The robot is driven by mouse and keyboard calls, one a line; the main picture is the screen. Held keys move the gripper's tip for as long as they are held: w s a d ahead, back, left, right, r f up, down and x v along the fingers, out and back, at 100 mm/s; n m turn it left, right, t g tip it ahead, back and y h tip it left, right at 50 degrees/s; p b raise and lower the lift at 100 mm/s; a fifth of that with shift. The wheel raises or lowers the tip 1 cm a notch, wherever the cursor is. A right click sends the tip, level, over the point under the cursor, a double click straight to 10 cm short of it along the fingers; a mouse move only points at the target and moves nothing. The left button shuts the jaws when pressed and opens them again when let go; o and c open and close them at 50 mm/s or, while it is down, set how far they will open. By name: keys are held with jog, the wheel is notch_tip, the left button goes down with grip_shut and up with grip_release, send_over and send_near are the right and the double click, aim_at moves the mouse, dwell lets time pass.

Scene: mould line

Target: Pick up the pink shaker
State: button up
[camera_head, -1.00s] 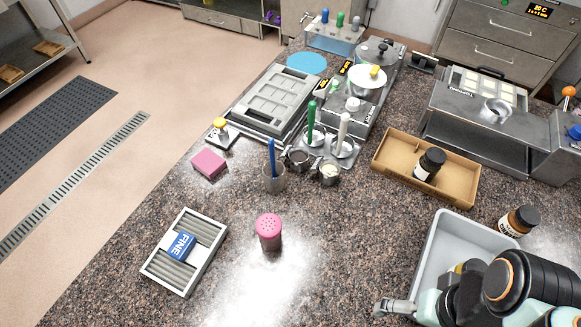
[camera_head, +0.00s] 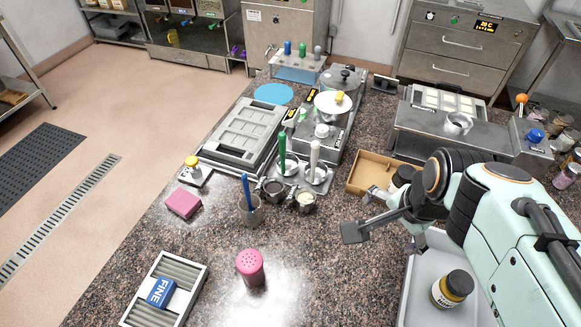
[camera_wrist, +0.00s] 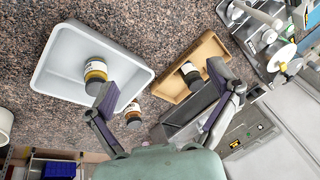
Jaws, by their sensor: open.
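The pink shaker (camera_head: 251,267) stands upright on the speckled counter in the head view, its perforated lid on top. My gripper (camera_head: 358,212) is to the right of it and higher in the picture, near the cardboard box, and apart from the shaker. In the wrist view my gripper (camera_wrist: 160,100) has its two fingers spread wide with nothing held between them. The shaker does not show in the wrist view.
A grey tray (camera_wrist: 48,85) with a yellow-labelled jar (camera_wrist: 95,72) and a cardboard box (camera_wrist: 212,45) with a dark jar (camera_wrist: 190,72) lie under my gripper.

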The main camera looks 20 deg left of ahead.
aim_at(248, 260)
jog(key=w+a+f, duration=0.4)
jog(key=a+f, duration=0.1)
jog(key=a, duration=0.5)
jog(key=s+a+f+n+g, duration=0.1)
jog(key=s+a+f, duration=0.2)
jog(key=a+f, duration=0.1)
jog(key=s+a+f+n+g, duration=0.1)
jog(key=s+a+f+n, duration=0.1)
jog(key=s+a+f, duration=0.1)
jog(key=s+a+f+n+g+h, duration=0.1)
jog(key=s+a+f+n, duration=0.1)
jog(key=a+f, duration=0.3)
jog(key=shift+s+a+f, duration=0.25)
jog(key=shift+s+f, duration=0.3)
jog(key=shift+s, duration=0.3)
jog(key=shift+s+a+f, duration=0.1)
jog(key=shift+s+f, duration=0.05)
jog(key=shift+f, duration=0.15)
notch_tip(248, 260, down, 6)
jog(key=shift+r, duration=0.1)
jog(key=c, duration=1.2)
